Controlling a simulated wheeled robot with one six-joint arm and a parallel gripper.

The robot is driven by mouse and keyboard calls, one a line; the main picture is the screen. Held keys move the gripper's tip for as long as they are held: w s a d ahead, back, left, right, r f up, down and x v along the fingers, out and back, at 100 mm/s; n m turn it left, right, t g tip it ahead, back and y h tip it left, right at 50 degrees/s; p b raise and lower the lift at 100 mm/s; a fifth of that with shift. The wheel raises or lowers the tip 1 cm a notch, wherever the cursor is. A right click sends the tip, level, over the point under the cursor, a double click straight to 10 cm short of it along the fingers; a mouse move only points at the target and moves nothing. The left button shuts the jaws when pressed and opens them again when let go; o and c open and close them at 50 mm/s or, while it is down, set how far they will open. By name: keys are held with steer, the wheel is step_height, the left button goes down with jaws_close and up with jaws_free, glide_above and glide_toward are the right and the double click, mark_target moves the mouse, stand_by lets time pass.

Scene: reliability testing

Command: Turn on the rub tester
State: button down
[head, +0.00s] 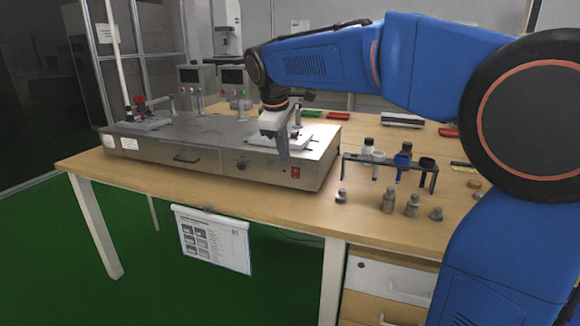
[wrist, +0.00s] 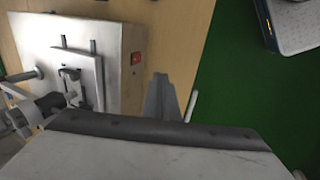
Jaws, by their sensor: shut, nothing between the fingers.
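The rub tester (head: 215,140) is a long, low metal box on the wooden table, with a drawer handle and a dark knob (head: 241,164) on its front. A red switch (head: 295,172) sits near the right end of that front face. The switch also shows in the wrist view (wrist: 136,58), above and left of my fingers. My gripper (head: 284,158) points down, its shut fingers in front of the tester's front face, left of the switch in the head view. In the wrist view my fingertips (wrist: 161,77) look apart from the switch. Nothing is between them. I cannot tell the switch's position.
A rack (head: 390,170) with bottles stands right of the tester, with several small metal weights (head: 388,200) before it. A hanging sheet (head: 213,240) is on the table's front edge. The wooden table top (head: 270,205) is bare before the tester.

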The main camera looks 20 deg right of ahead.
mark_target(295, 173)
steer(key=x, duration=0.3)
steer(key=w+d+x, duration=0.1)
steer(key=x, duration=0.3)
steer(key=w+x, duration=0.1)
steer(key=x, duration=0.3)
steer(key=shift+d+r, duration=0.2)
steer(key=shift+r, duration=0.15)
steer(key=shift+w+d, duration=0.4)
steer(key=shift+w, duration=0.1)
steer(key=shift+w+d+f, duration=0.2)
steer(key=shift+r, duration=0.2)
